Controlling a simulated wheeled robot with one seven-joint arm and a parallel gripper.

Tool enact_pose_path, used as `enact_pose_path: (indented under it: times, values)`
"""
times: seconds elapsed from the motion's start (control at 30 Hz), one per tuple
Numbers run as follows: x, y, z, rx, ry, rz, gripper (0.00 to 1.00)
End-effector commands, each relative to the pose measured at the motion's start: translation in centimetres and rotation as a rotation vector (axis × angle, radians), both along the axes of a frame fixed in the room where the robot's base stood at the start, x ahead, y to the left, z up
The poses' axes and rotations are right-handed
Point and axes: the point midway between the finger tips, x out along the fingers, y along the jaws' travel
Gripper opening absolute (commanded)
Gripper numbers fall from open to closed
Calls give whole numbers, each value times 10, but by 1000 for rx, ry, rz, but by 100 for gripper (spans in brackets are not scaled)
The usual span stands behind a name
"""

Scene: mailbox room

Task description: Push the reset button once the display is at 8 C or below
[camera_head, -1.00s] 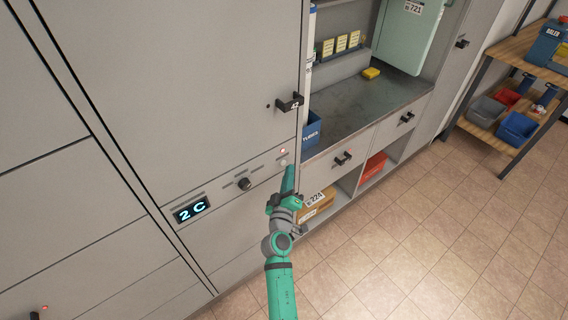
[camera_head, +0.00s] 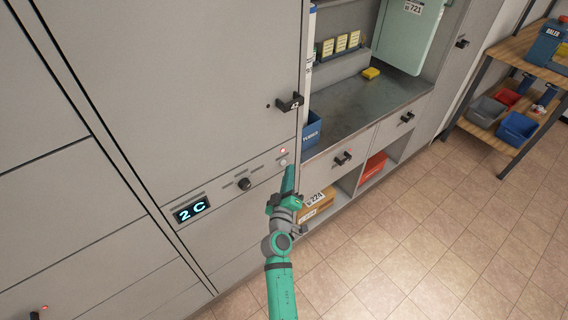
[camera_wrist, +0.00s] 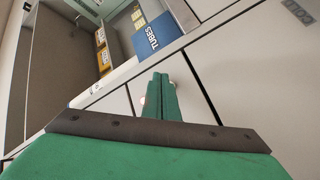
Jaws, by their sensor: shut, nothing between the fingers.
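The display (camera_head: 192,209) on the grey cabinet front reads "2 C" in the head view. To its right on the same panel are a black knob (camera_head: 244,184) and a small pale round button (camera_head: 284,163), with a lit red light (camera_head: 283,151) just above it. My green gripper (camera_head: 289,172) is shut and empty, its tips just below the pale button. In the wrist view the shut fingers (camera_wrist: 160,82) point at the panel, and a pale round edge (camera_wrist: 144,101) shows beside them, partly hidden. I cannot tell whether the fingertips touch the button.
A black handle (camera_head: 290,102) juts from the cabinet door above the panel. To the right are a counter (camera_head: 350,115), a blue TUBES bin (camera_head: 311,130), and drawers with black handles. A shelf unit (camera_head: 505,140) with bins stands at far right. Tiled floor (camera_head: 430,240) is clear.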

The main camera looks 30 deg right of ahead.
Motion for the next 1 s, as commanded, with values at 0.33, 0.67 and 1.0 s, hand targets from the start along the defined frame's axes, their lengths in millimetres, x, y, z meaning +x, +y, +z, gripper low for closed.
enact_pose_path:
  times: [0.33,0.67,1.0]
  values:
    - [9,1,0,-1,0,1,0]
    - [9,1,0,0,0,0,0]
    - [11,1,0,1,-1,0,0]
